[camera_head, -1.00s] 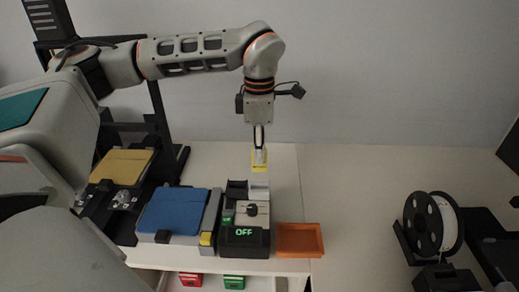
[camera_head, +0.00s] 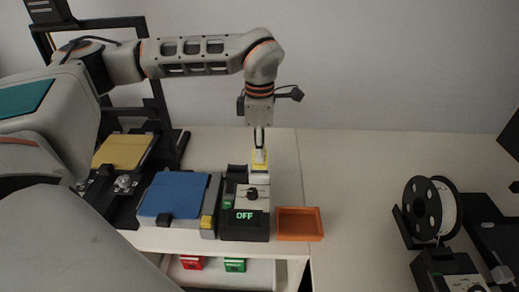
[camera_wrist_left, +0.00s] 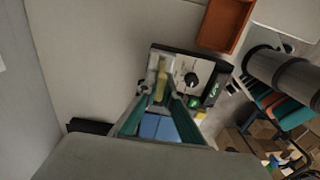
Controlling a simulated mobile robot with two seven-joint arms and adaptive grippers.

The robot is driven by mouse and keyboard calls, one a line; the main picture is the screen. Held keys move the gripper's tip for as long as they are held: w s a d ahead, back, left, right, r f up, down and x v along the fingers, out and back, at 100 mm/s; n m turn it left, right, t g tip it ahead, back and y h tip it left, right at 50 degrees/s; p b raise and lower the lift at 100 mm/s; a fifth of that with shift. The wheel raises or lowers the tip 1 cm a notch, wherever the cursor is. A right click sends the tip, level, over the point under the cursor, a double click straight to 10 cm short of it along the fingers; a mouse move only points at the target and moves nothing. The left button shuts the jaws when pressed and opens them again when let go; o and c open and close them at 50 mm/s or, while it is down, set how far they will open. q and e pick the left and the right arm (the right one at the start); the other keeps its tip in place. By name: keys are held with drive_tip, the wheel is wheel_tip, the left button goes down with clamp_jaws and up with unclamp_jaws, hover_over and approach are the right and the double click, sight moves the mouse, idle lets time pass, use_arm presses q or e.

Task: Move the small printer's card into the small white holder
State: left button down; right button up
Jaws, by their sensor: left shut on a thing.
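My left gripper (camera_head: 259,146) points straight down and is shut on the yellow card (camera_head: 259,158). In the left wrist view the card (camera_wrist_left: 161,85) shows between my gripper's fingers (camera_wrist_left: 158,108). The small white holder (camera_head: 259,175) stands directly below the card, at the back of the small printer (camera_head: 245,222). The card's lower edge is close to the holder's top; I cannot tell whether it touches or is inside. The printer has a black knob and a green OFF display. My right gripper is not in view.
An orange tray (camera_head: 299,223) lies right of the printer. A blue-topped device (camera_head: 174,194) stands close on its left, with a yellow-topped one (camera_head: 124,151) farther left. A black spool (camera_head: 431,210) stands at the right. The table between tray and spool is clear.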

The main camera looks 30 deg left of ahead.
sight(260, 168)
use_arm(q)
drive_tip(key=shift+f, duration=0.6)
drive_tip(key=shift+f+b, duration=0.55)
drive_tip(key=shift+f, duration=0.15)
drive_tip(key=shift+f, duration=0.25)
drive_tip(key=c, duration=2.1)
unclamp_jaws()
drive_tip(key=shift+r, duration=0.1)
wheel_tip(260, 168, up, 11)
drive_tip(key=shift+r, duration=0.5)
